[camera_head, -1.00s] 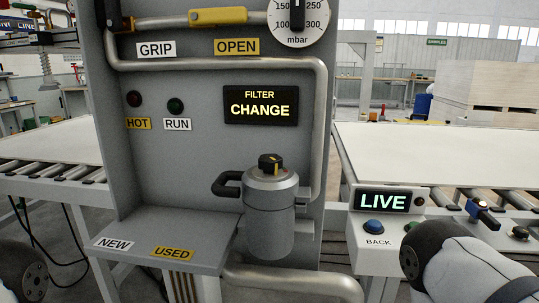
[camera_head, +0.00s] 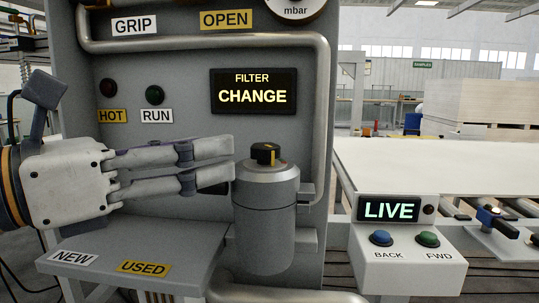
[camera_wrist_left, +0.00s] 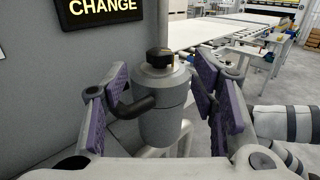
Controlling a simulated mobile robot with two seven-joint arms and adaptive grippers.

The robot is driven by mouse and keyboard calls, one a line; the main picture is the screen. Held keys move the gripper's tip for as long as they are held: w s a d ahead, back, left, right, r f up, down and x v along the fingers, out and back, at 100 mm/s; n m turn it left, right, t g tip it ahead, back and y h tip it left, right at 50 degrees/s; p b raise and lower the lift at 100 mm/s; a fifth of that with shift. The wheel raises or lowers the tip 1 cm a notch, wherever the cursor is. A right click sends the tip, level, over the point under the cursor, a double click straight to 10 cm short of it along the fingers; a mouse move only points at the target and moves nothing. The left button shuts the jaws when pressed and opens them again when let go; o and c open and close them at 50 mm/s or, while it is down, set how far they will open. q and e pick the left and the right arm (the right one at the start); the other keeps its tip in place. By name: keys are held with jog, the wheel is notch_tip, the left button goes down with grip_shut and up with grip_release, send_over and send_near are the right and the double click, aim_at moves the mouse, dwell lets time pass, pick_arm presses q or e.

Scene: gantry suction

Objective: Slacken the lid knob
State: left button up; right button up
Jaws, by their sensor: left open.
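The lid knob (camera_head: 265,153) is black with a yellow mark and sits on top of the grey filter canister (camera_head: 266,215). It also shows in the left wrist view (camera_wrist_left: 160,58). My left gripper (camera_head: 225,166) is open and empty, pointing right at the canister's upper side, a little below knob height. In the left wrist view its fingers (camera_wrist_left: 160,82) lie to either side of the canister, with the black curved handle (camera_wrist_left: 130,107) between them. In the head view most of the handle is hidden behind the fingers. My right gripper is out of view.
The panel (camera_head: 180,60) stands behind the canister with a bent pipe (camera_head: 322,110) and a lit FILTER CHANGE display (camera_head: 254,92). A shelf (camera_head: 185,245) marked NEW and USED lies below my left gripper. A button box (camera_head: 408,262) reading LIVE stands at the right.

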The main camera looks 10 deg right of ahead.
aim_at(253, 147)
pick_arm(q)
jog(key=x, duration=1)
jog(key=shift+a+f, duration=0.1)
jog(key=shift+f, duration=0.2)
jog(key=shift+c, duration=0.6)
jog(key=c, duration=1.1)
